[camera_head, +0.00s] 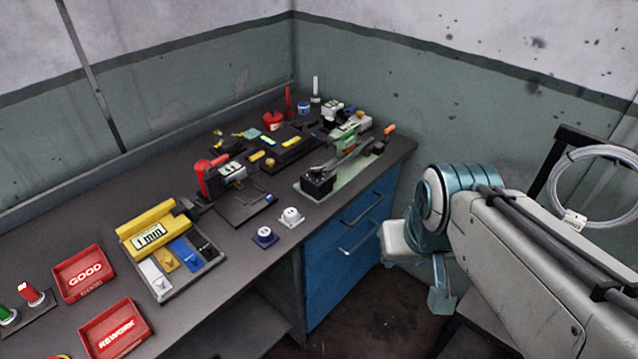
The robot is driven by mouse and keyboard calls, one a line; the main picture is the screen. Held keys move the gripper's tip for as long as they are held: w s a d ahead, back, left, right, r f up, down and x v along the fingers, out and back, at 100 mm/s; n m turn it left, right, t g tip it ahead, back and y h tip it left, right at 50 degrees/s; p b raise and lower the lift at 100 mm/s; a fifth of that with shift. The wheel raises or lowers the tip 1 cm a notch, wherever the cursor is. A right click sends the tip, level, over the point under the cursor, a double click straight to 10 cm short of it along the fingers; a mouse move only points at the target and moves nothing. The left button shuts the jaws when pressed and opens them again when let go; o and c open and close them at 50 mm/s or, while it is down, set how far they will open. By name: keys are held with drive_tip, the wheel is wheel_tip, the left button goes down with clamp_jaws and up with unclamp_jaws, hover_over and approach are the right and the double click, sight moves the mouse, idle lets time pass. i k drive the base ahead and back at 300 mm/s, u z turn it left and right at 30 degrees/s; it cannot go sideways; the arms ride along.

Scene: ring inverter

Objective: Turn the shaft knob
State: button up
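A green-based bench fixture (335,170) stands near the right edge of the workbench. It has a black block at its front left and a metal shaft running back to the right. A small orange end piece (390,130) sticks out at the fixture's far right; I cannot tell for sure whether it is the shaft knob.
Left of the fixture are a red-handled device (210,178), two small knob-like pieces (265,237), (291,217), a yellow-topped tray (150,235), and red GOOD (85,273) and REWORK (115,330) trays. A coiled cable (600,150) hangs at right. Blue drawers (350,245) have protruding handles.

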sight(316, 169)
drive_tip(key=u, duration=0.35)
drive_tip(key=i, duration=0.9)
drive_tip(key=z, duration=0.55)
